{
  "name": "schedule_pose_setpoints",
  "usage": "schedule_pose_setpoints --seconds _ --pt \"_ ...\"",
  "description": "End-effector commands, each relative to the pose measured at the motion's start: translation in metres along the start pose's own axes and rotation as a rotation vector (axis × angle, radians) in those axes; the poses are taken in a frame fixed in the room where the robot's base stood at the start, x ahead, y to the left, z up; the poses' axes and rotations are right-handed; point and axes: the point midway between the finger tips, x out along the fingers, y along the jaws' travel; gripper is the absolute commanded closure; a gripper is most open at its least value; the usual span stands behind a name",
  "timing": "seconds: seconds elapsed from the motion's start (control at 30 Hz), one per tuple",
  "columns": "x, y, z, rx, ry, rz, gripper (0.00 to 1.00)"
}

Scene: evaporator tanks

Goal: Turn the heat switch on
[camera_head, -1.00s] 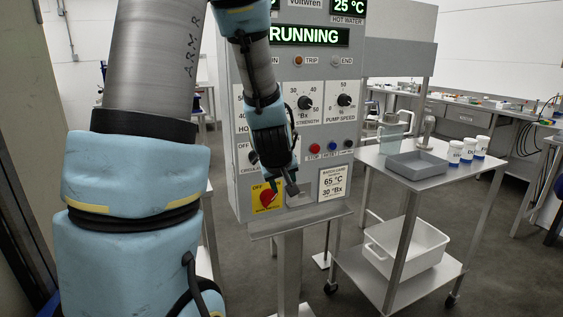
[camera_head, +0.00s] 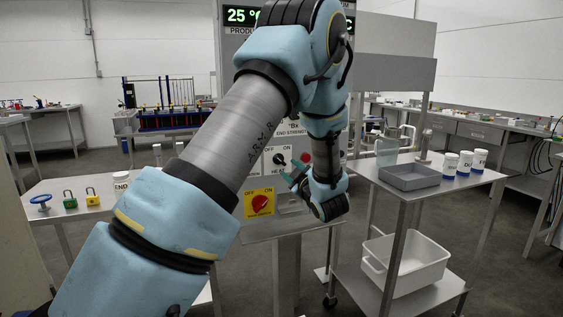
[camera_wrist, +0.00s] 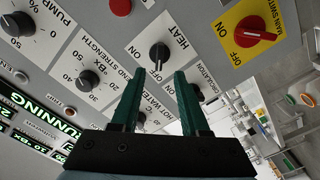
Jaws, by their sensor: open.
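In the wrist view the heat knob lies just beyond the fingertips, roughly in line with the gap. No contact is visible. In the head view my gripper (camera_head: 296,172) is close to the knob, and my arm covers much of the panel.
The red main switch (camera_wrist: 258,28) on its yellow plate and another black knob, marked circulation (camera_wrist: 196,93), flank the heat knob. In the head view a steel cart with a grey tray (camera_head: 414,177) stands right, and a table with padlocks (camera_head: 70,200) stands left.

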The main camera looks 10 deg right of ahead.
Motion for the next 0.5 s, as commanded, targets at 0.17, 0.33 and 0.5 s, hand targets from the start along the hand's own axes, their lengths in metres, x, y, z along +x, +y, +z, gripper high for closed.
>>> schedule_pose_setpoints --seconds 0.17,0.33,0.5 --pt "0.035 0.002 -0.003 0.000 0.001 -0.001 0.55" --pt "0.057 0.001 -0.002 0.001 0.000 -0.001 0.55" --pt "0.067 0.000 -0.001 0.000 -0.001 -0.001 0.55"
